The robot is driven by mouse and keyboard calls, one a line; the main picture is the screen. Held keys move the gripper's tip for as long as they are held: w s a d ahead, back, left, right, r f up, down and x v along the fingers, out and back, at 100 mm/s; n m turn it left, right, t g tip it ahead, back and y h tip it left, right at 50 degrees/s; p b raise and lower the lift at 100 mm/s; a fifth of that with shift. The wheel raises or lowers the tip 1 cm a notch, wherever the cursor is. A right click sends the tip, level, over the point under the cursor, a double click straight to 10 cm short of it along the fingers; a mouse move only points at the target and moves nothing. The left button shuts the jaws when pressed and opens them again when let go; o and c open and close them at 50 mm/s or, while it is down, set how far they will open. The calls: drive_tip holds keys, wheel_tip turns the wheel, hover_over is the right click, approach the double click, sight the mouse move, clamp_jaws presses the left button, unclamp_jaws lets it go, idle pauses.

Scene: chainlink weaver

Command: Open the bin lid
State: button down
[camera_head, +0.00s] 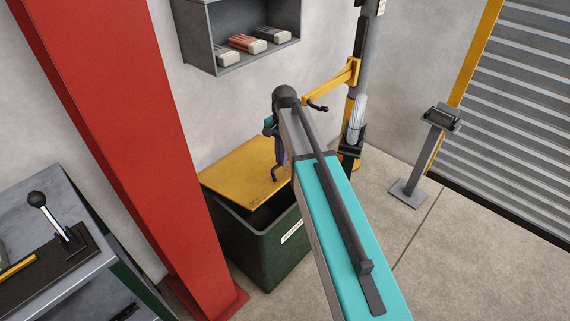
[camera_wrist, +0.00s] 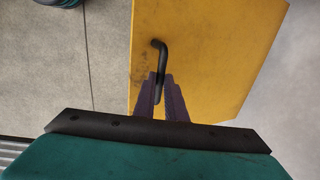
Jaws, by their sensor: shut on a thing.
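The bin (camera_head: 268,250) is a dark green box with a white label, standing on the floor by the wall. Its yellow lid (camera_head: 235,165) is tilted up a little, with a dark gap between its front edge and the bin's rim. The lid also fills much of the wrist view (camera_wrist: 215,50). A dark bent handle (camera_wrist: 158,52) stands on the lid. My gripper (camera_wrist: 161,88) is shut on this handle, its purple fingers on either side. In the head view my gripper (camera_head: 281,155) is partly hidden by my arm.
A red column (camera_head: 125,140) stands close left of the bin, beside a grey bench (camera_head: 50,270) with a lever. A grey wall shelf (camera_head: 205,40) hangs above. A post with a yellow arm (camera_head: 330,85) stands to the right. The floor at right is mostly clear.

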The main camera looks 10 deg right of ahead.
drive_tip(key=w+a+r+p, duration=0.5)
drive_tip(key=w+a+r, duration=0.3)
drive_tip(key=w+r, duration=0.2)
drive_tip(key=shift+w+r, duration=0.15)
drive_tip(key=shift+r, duration=1.25)
drive_tip(key=shift+a, duration=0.1)
drive_tip(key=c, duration=2.1)
unclamp_jaws()
drive_tip(key=shift+f, duration=0.1)
drive_tip(key=shift+o, duration=1.4)
drive_tip(key=shift+w+f, duration=0.2)
drive_tip(key=shift+w, duration=0.1)
drive_tip(key=shift+s+r, duration=0.1)
drive_tip(key=shift+r, duration=0.15)
